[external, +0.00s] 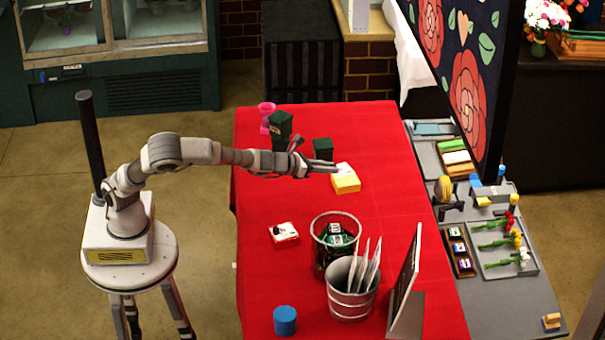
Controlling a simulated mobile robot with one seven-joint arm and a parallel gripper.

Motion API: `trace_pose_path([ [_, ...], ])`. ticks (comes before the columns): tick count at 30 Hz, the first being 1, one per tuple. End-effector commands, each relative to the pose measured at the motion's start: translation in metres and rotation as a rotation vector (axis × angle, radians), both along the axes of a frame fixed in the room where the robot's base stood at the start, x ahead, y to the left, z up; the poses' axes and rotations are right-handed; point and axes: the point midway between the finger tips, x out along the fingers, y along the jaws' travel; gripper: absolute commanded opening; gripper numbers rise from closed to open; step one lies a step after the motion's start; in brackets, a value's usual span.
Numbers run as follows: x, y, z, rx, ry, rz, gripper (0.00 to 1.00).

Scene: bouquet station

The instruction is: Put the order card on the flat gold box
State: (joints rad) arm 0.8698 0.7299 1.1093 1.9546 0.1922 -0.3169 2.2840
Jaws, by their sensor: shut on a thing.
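The flat gold box (347,185) lies on the red table, right of its middle and toward the back. The card is over the top of the gold box. I cannot tell whether it touches the box or hangs just above it. The fingers hide the card's left part.
Dark green boxes (323,149) and a pink goblet (267,112) stand behind my arm. A small red-and-white box (284,232), a wire basket (334,228), a metal bucket (350,300) with white envelopes and a blue cylinder (285,320) stand nearer. The red cloth right of the gold box is clear.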

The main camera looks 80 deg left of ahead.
Motion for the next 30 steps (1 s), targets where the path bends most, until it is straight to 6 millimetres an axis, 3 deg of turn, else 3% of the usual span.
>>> trace_pose_path([
  [4,-0.001,-0.004,-0.005,0.001,-0.001,0.035,0.00],
  [8,0.001,0.005,-0.011,0.002,0.002,0.047,0.00],
  [24,0.028,0.087,-0.061,0.001,-0.001,0.046,0.00],
  [30,0.034,0.104,-0.072,0.002,0.000,0.044,0.00],
])
